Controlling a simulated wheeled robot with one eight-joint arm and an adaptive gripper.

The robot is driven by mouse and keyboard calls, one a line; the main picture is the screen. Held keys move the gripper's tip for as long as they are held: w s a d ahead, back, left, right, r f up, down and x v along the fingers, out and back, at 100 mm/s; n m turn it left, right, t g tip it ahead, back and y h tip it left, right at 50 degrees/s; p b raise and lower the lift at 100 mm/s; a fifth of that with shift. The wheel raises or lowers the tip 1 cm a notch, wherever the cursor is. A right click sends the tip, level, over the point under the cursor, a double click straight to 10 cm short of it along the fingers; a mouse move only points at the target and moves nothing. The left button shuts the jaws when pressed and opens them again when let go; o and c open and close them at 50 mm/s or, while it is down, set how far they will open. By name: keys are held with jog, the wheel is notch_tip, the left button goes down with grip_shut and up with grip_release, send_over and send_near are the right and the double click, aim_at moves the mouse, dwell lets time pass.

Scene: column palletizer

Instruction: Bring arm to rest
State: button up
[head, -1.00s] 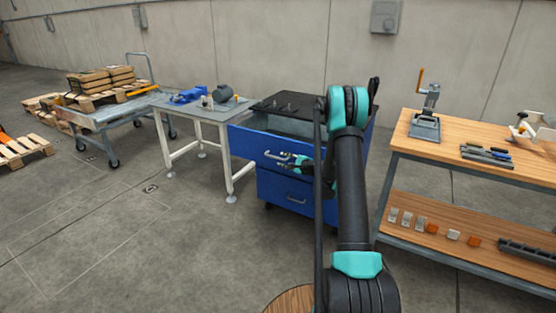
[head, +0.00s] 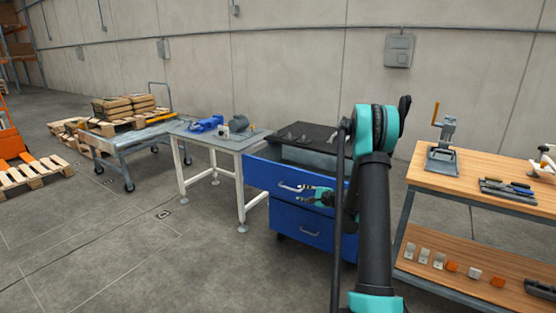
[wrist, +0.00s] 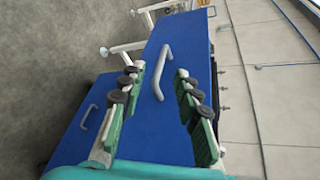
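My gripper (head: 318,197) is in front of the blue drawer cabinet in the head view. My arm hides part of the cabinet. In the wrist view my gripper (wrist: 157,95) has its two green fingers spread apart with nothing between them. The upper drawer (head: 268,176) stands pulled out from the cabinet; its handle (wrist: 162,72) lies ahead of the fingers in the wrist view, and I cannot tell the exact gap. The lower drawer (head: 300,226) looks closed.
A grey table (head: 215,139) with blue and grey tools stands left of the cabinet. A wooden workbench (head: 484,174) with a press and a lower shelf stands to the right. A cart (head: 130,136) with loaded pallets is farther left. The floor in front is clear.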

jog(key=s+a+r+n+g+h, duration=0.1)
jog(key=s+a+r+n+g, duration=0.15)
jog(key=s, duration=0.45)
jog(key=s+a+r+n+g+h, duration=0.1)
jog(key=s+n, duration=0.2)
jog(key=s, duration=0.4)
jog(key=s+a+r+n+g+h, duration=0.1)
jog(key=s+r+n, duration=0.15)
jog(key=s, duration=0.45)
jog(key=s+d+f+n+g+h, duration=0.1)
jog(key=s+d+f+n+h, duration=0.1)
jog(key=s, duration=1)
jog(key=s+d+f+n+g+h, duration=0.2)
jog(key=s+n, duration=0.4)
jog(key=s, duration=0.7)
jog(key=shift+d+h, duration=0.8)
jog(key=shift+d, duration=0.15)
